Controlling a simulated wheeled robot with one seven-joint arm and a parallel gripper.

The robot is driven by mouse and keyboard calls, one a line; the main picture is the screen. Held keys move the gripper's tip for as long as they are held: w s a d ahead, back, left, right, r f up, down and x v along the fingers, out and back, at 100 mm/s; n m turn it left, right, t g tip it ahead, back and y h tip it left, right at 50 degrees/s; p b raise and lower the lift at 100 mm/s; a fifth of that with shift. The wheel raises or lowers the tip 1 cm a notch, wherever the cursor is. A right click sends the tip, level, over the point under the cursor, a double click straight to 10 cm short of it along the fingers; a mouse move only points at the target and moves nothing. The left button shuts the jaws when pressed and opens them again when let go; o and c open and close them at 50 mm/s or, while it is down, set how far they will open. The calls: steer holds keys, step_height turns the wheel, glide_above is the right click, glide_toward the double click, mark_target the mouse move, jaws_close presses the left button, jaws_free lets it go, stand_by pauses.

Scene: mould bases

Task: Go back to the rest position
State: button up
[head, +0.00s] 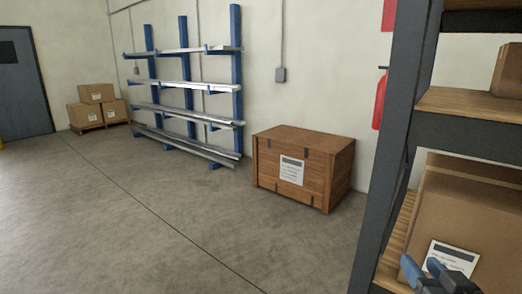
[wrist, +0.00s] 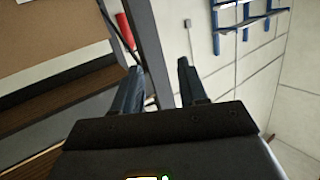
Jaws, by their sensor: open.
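My gripper (head: 424,268) shows at the bottom right of the head view, in front of a cardboard box (head: 480,210) on the shelf rack. In the wrist view, my gripper (wrist: 158,78) has its two dark fingers apart with nothing held between them. The rack's dark upright (wrist: 147,50) and the pale wall show beyond the fingers there. I cannot tell whether the gripper touches the box or the rack. The rest of my arm is mostly out of view.
The shelf rack's grey post (head: 392,150) stands close at the right. A wooden crate (head: 325,180) and a blue rack with metal bars (head: 237,75) stand by the wall. Stacked cartons (head: 97,93) and a grey door (head: 25,85) are far left. The floor (head: 120,220) is clear.

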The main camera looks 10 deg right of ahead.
steer(key=s+a+f+n+y, duration=0.1)
steer(key=s+a+f, duration=0.4)
steer(key=s, duration=0.4)
steer(key=s+a+f+n+y, duration=0.1)
steer(key=s+a+f+y, duration=0.1)
steer(key=s+a, duration=0.5)
steer(key=s+a+r+n+y, duration=0.1)
steer(key=s, duration=0.7)
steer(key=s+a+r+n+y, duration=0.1)
steer(key=s+a+r, duration=0.1)
steer(key=s, duration=0.7)
steer(key=shift+g, duration=0.3)
